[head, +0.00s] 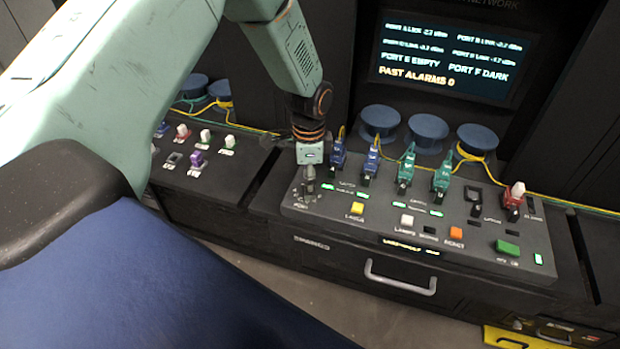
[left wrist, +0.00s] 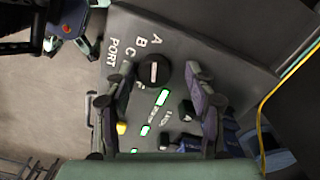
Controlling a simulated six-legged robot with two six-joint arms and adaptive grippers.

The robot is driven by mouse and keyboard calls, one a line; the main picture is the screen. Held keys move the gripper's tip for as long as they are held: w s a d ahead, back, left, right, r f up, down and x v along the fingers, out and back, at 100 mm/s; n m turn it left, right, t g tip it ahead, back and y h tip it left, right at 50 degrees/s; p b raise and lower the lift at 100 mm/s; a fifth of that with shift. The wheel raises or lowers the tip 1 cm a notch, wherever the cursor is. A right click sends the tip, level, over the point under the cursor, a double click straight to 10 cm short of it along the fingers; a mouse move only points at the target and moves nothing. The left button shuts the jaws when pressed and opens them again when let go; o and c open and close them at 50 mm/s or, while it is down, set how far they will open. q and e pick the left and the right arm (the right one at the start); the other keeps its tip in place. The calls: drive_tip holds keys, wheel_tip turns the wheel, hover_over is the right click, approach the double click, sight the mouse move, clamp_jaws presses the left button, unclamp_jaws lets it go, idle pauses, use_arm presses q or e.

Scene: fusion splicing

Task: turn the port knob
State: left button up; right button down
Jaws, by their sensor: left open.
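The port knob (left wrist: 153,73) is a round black knob with a pale pointer bar in the left wrist view, beside the printed letters A, B, C and the word PORT. My left gripper (left wrist: 160,77) is open, with one finger on each side of the knob in that view. I cannot tell whether the fingers touch it. In the head view my left gripper (head: 309,182) points down over the left end of the console (head: 370,228), and it largely hides the knob there.
Blue connectors (head: 338,155) and green connectors (head: 406,168) stand close to the right of the gripper. A yellow button (head: 357,208), white button (head: 407,221), orange button (head: 456,232) and green button (head: 508,247) line the front. A screen (head: 447,58) is behind.

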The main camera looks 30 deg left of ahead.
use_arm(q)
drive_tip(key=shift+s+d+r, duration=0.15)
drive_tip(key=shift+s+r, duration=0.2)
drive_tip(key=shift+s, duration=0.35)
drive_tip(key=shift+c, duration=0.6)
drive_tip(key=shift+w+f, duration=0.35)
drive_tip(key=shift+w, duration=0.3)
drive_tip(key=c, duration=0.4)
drive_tip(key=shift+s+r, duration=0.25)
drive_tip(key=shift+s, duration=0.05)
drive_tip(key=c, duration=0.5)
drive_tip(key=shift+w, duration=0.1)
drive_tip(key=shift+c, duration=0.6)
